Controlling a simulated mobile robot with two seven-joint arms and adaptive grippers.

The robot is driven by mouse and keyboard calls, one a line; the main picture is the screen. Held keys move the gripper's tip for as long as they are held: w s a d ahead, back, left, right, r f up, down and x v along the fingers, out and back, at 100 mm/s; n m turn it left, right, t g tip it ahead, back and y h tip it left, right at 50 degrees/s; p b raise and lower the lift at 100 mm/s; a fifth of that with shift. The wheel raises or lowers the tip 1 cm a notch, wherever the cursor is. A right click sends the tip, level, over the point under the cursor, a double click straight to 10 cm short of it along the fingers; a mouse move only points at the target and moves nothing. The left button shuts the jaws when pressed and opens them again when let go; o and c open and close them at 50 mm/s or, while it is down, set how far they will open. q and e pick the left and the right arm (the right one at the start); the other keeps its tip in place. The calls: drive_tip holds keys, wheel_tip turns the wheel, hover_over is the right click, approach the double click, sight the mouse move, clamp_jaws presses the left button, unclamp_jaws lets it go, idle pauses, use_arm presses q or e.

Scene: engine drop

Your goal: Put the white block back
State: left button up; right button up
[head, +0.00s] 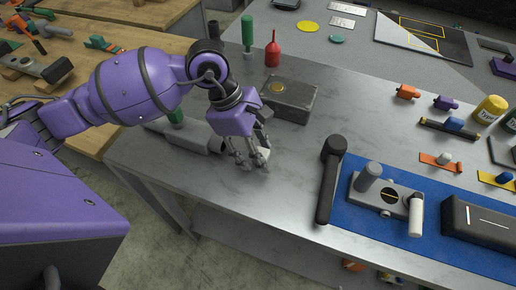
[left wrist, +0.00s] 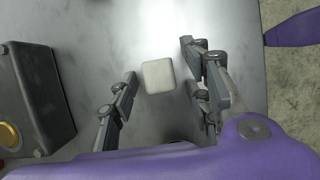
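The white block (left wrist: 158,76) lies on the grey metal table, between the spread fingers of my left gripper in the left wrist view. In the head view the white block (head: 263,154) shows only partly behind the fingers. My left gripper (head: 254,164) points down over it and is open, with a gap on both sides of the block in the left wrist view (left wrist: 157,88). A dark grey box (head: 290,101) with a round gold spot stands just behind the gripper, and it also shows at the left of the left wrist view (left wrist: 36,92). My right gripper is not in view.
A grey cylindrical tool (head: 196,138) lies left of the gripper. The table's front edge is close to the gripper.

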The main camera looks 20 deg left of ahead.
use_arm(q)
drive_tip(key=shift+r, duration=0.15)
drive_tip(key=v, duration=1.2)
